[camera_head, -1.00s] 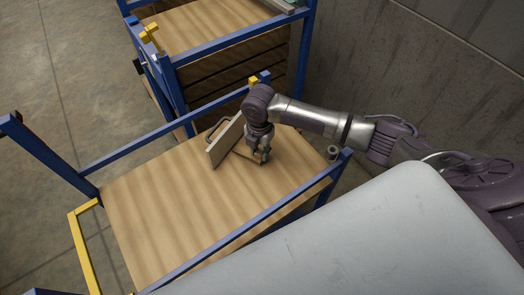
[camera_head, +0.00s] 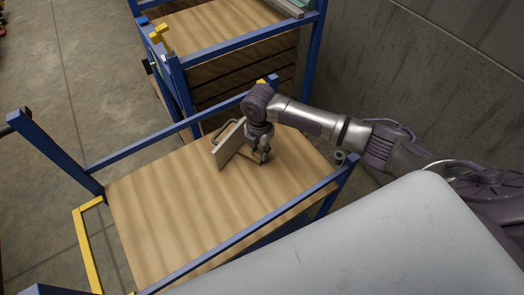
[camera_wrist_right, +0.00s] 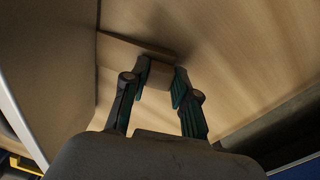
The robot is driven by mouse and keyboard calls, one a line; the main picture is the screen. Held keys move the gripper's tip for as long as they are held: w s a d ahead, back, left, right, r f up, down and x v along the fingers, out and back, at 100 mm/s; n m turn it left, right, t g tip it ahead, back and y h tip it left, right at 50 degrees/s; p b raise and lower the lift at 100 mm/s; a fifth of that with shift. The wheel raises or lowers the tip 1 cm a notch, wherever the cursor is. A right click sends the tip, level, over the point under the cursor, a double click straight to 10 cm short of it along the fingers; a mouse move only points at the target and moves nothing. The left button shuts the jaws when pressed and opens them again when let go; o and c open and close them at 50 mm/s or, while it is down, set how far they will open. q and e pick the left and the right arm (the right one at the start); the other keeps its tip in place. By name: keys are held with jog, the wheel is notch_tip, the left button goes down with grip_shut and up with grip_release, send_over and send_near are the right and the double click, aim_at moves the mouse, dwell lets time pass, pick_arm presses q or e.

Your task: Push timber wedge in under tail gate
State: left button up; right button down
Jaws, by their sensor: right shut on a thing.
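The tail gate appears to be the pale upright board (camera_head: 230,146) with a metal handle behind it, standing tilted on the wooden deck (camera_head: 180,212) of the near blue-framed cart. It fills the left of the right wrist view (camera_wrist_right: 45,65). My right gripper (camera_head: 263,158) points down just right of the board. In the wrist view its fingers (camera_wrist_right: 160,82) are shut on the timber wedge (camera_wrist_right: 158,75), low over the deck. The wedge's flat part reaches toward the board's foot; whether it is under the board I cannot tell. My left gripper is not in view.
Blue rails (camera_head: 250,235) edge the deck, with a corner post (camera_head: 345,175) near my right arm. A second blue cart (camera_head: 215,25) stands behind, and a concrete wall (camera_head: 420,70) is at right. The deck's left part is clear.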

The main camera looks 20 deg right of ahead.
jog(key=shift+w+a, duration=0.3)
jog(key=shift+w, duration=0.2)
jog(key=c, duration=0.8)
grip_release()
